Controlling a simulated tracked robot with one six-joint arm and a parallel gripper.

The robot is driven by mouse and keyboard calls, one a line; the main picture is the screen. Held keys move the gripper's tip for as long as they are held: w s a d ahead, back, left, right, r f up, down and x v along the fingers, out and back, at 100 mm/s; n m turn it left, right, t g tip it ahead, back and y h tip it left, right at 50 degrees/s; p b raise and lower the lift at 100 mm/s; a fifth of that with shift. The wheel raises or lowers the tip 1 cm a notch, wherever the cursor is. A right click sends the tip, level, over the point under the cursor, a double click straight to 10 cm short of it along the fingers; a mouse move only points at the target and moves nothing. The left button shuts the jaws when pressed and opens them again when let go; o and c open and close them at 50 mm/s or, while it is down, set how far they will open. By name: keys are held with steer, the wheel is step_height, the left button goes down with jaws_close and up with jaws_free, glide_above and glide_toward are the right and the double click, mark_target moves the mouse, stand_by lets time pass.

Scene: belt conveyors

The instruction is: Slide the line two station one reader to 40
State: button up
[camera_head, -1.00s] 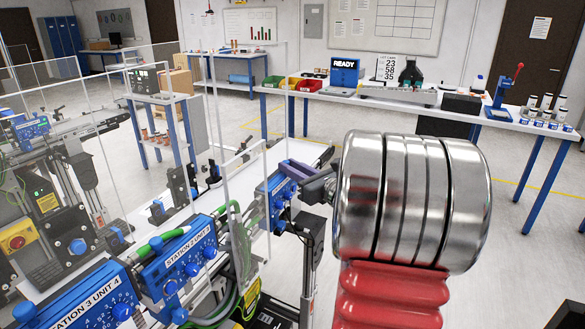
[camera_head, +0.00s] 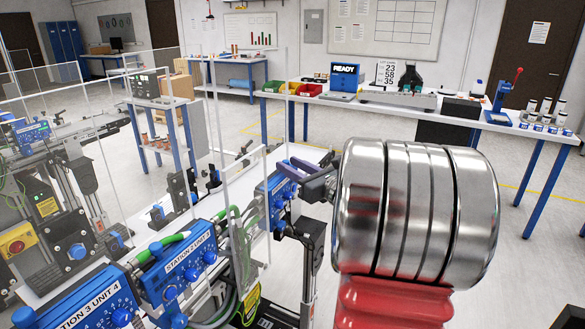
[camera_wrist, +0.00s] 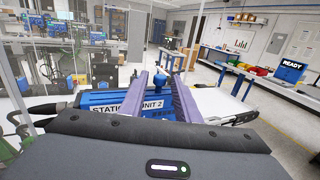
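In the wrist view, the fingers stand apart over a blue unit (camera_wrist: 100,99) labelled "STATI… UNIT 2"; the left finger hides the station number. A blue knob (camera_wrist: 162,79) shows between the fingertips; I cannot tell whether they touch it. No reader scale or value is legible. Farther along the row are units labelled "STATION 2 UNIT 3" (camera_head: 183,262) and "STATION 3 UNIT 4" (camera_head: 88,308).
Clear panels (camera_head: 245,195) stand behind the units, close to my gripper. Green hoses (camera_head: 165,244) run along the row. A long table (camera_head: 400,104) with a READY display (camera_head: 344,77) stands behind. Floor at right is clear.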

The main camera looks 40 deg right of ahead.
steer(key=shift+o, duration=0.4)
steer(key=s, duration=1.3)
steer(key=shift+s+a, duration=0.35)
steer(key=shift+s, duration=0.05)
steer(key=shift+f, duration=0.1)
